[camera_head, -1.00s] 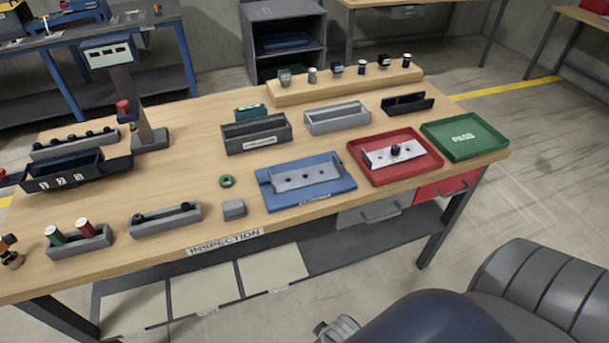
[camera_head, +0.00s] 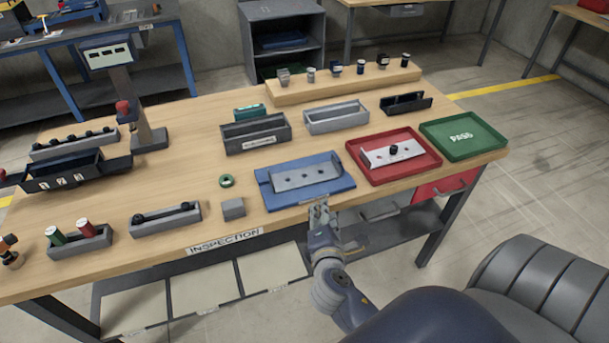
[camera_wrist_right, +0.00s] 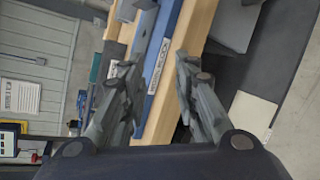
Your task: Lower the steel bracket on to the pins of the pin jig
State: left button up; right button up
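A grey steel bracket (camera_head: 305,174) with several dark spots along it lies on a blue plate (camera_head: 336,190) near the bench's front edge; I take this plate for the pin jig. Its pins cannot be made out. A lighter metal piece (camera_head: 380,157) with a round black part on it lies in the red tray (camera_head: 424,165). My right gripper (camera_head: 320,208) is just in front of the blue plate at the bench edge. In the right wrist view its fingers (camera_wrist_right: 157,68) are apart with nothing between them, facing the labelled blue plate edge (camera_wrist_right: 160,62). My left gripper is not in view.
A green PASS tray (camera_head: 480,150) stands right of the red tray. A small grey block (camera_head: 233,209) and a green ring (camera_head: 227,181) lie left of the blue plate. Grey bins (camera_head: 337,117) stand behind it.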

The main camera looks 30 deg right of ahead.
aim_at(277, 196)
jog(key=w+a+n+t+y, duration=0.1)
jog(key=w+a+n, duration=0.1)
jog(key=n, duration=0.3)
jog(key=w+a+n+t+y, duration=0.1)
jog(key=w+a+n+t, duration=0.1)
jog(key=n, duration=0.3)
jog(key=w+a+r+n+t+y, duration=0.1)
jog(key=w+a+n, duration=0.1)
jog(key=n, duration=0.3)
jog(key=shift+w+a+t, duration=0.15)
jog(key=shift+w+t, duration=0.25)
jog(key=shift+w, duration=0.3)
jog(key=shift+w+a+f+n+y, duration=0.1)
jog(key=shift+w+a+n+y, duration=0.15)
jog(key=shift+n, duration=0.35)
jog(key=x, duration=0.5)
jog(key=shift+w+p, duration=0.15)
jog(key=shift+p, duration=0.25)
jog(key=shift+w+d, duration=0.15)
jog(key=shift+w, duration=0.4)
jog(key=x, duration=0.4)
jog(key=shift+w+p, duration=0.15)
jog(key=shift+p, duration=0.15)
grip_shut()
jog(key=shift+r, duration=0.2)
